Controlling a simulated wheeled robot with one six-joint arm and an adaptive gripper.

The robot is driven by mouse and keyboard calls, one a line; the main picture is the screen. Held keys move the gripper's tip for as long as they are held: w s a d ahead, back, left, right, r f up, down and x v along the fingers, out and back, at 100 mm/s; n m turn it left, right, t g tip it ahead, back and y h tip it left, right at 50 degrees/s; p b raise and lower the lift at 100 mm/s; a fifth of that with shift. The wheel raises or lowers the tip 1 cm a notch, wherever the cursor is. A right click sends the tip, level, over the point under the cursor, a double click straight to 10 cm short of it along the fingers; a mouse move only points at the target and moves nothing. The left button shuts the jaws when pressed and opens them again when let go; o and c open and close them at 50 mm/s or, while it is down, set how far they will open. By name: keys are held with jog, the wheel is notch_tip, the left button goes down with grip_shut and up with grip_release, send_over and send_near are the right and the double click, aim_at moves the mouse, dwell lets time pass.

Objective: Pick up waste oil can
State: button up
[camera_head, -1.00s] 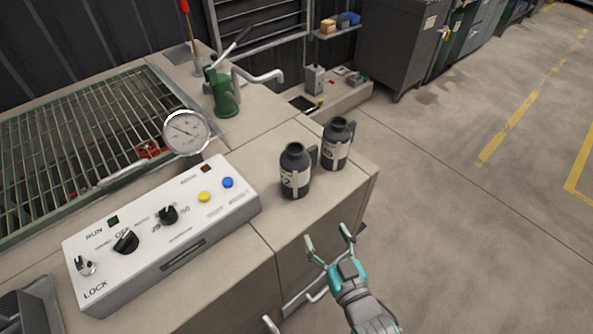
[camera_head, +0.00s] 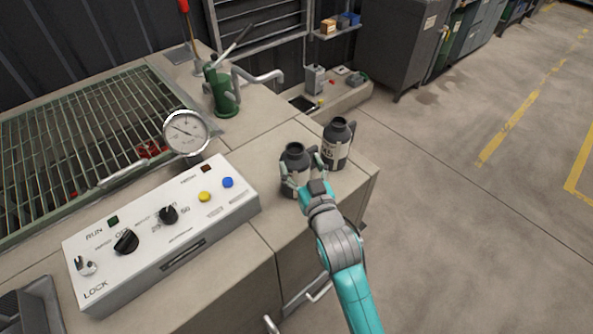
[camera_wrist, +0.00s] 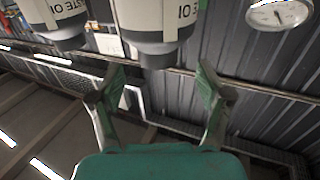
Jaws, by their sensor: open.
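Two dark grey cans with pale labels stand upright on the bench: the left can (camera_head: 296,152) and the right can (camera_head: 338,145). Contact cannot be told.
The right can stands close beside my gripper. A white control box (camera_head: 160,232) with knobs and buttons lies to the left, a round gauge (camera_head: 186,132) behind it. A green hand pump (camera_head: 222,92) stands farther back. The floor at right is clear.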

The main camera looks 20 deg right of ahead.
aim_at(298, 157)
jog(key=shift+w+d+f, duration=0.1)
jog(key=shift+w, duration=1.35)
jog(key=shift+w+f, duration=0.1)
jog(key=shift+w, duration=1.35)
grip_shut()
